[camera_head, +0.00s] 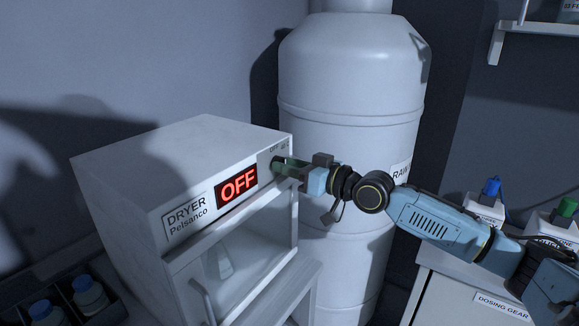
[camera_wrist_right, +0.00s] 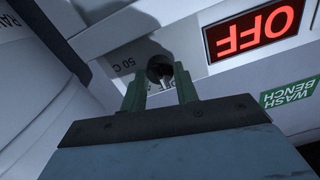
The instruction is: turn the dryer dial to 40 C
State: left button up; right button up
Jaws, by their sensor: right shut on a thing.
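The white dryer (camera_head: 115,165) stands at the left in the head view, labelled "DRYER Pelsanco". Its red display (camera_head: 237,186) reads OFF; the display also shows in the right wrist view (camera_wrist_right: 254,32). The dark round dial (camera_wrist_right: 160,68) is at the dryer's upper front corner, with a "50 C" mark beside it. My right gripper (camera_head: 281,164) reaches the dial from the right, and its green fingers (camera_wrist_right: 160,88) are shut on the dial. The fingers hide part of the dial and its other marks. My left gripper is not in view.
A large white tank (camera_head: 350,70) stands right behind the dryer, close to my right arm. A glass vessel (camera_head: 222,262) is inside the dryer. Bottles (camera_head: 90,294) sit in a crate at lower left. A dosing gear cabinet (camera_head: 450,298) stands at right.

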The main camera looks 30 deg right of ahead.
jog(key=shift+m, duration=0.3)
jog(key=m+p, duration=0.2)
jog(key=m, duration=0.7)
jog(key=shift+m, duration=0.3)
dwell(0.4)
jog(key=o, duration=1)
jog(key=shift+f, duration=0.1)
